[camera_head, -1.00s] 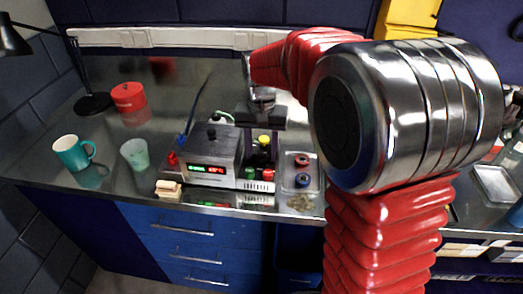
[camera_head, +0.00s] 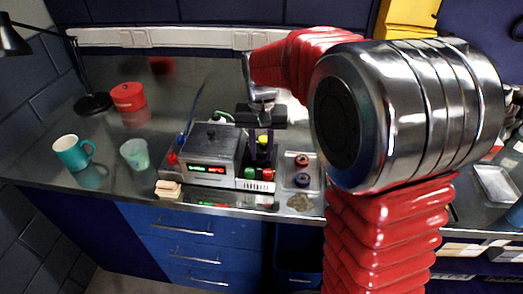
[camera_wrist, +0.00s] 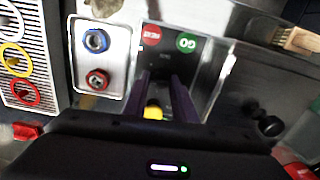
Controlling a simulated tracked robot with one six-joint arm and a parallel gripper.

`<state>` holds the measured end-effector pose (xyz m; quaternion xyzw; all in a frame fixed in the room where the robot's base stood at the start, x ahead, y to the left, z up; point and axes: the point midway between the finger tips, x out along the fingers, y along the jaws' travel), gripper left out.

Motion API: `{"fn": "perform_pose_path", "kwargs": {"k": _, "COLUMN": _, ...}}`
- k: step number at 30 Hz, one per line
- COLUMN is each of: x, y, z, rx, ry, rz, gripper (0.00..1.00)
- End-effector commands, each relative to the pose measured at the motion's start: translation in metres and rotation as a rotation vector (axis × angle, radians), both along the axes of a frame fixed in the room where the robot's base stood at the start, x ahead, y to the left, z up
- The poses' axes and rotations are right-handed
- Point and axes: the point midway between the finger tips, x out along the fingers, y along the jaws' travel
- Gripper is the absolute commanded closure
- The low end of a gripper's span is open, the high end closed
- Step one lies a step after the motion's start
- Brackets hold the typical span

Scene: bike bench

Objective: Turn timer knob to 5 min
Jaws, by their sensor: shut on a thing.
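The yellow-topped knob (camera_head: 264,139) stands on the control panel right of the grey box with lit displays (camera_head: 207,168). In the wrist view the yellow top (camera_wrist: 153,112) shows between the finger bases. My gripper (camera_head: 262,152) points down over the panel, and its dark purple fingers are shut on the knob; in the wrist view the fingers (camera_wrist: 164,95) reach towards the panel. A green GO button (camera_wrist: 187,43) and a red button (camera_wrist: 151,37) sit beyond the fingertips. The knob's pointer and any minute marks are hidden or too small to read.
A metal tray (camera_head: 291,181) with a red and a blue ring part lies close right of the panel. A teal mug (camera_head: 72,152), a pale green cup (camera_head: 135,154) and a red tin (camera_head: 128,96) stand left. A wooden brush (camera_head: 168,189) lies by the front edge.

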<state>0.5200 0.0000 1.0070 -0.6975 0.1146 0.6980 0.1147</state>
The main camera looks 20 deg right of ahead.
Motion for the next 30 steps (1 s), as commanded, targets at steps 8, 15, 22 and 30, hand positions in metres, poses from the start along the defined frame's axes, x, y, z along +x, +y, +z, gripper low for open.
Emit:
{"fn": "perform_pose_path", "kwargs": {"k": 8, "x": 0.0003, "y": -0.0005, "z": 0.0004, "rx": 0.0, "ry": -0.001, "rz": 0.022, "gripper": 0.98}}
{"fn": "perform_pose_path", "kwargs": {"k": 15, "x": 0.0002, "y": -0.0005, "z": 0.0004, "rx": 0.0, "ry": -0.001, "rz": 0.021, "gripper": 0.63}}
{"fn": "perform_pose_path", "kwargs": {"k": 22, "x": 0.0001, "y": -0.0003, "z": 0.0002, "rx": 0.0, "ry": -0.001, "rz": 0.021, "gripper": 0.57}}
{"fn": "perform_pose_path", "kwargs": {"k": 30, "x": 0.0007, "y": -0.0002, "z": 0.0073, "rx": -0.001, "ry": -0.003, "rz": 0.021, "gripper": 0.57}}
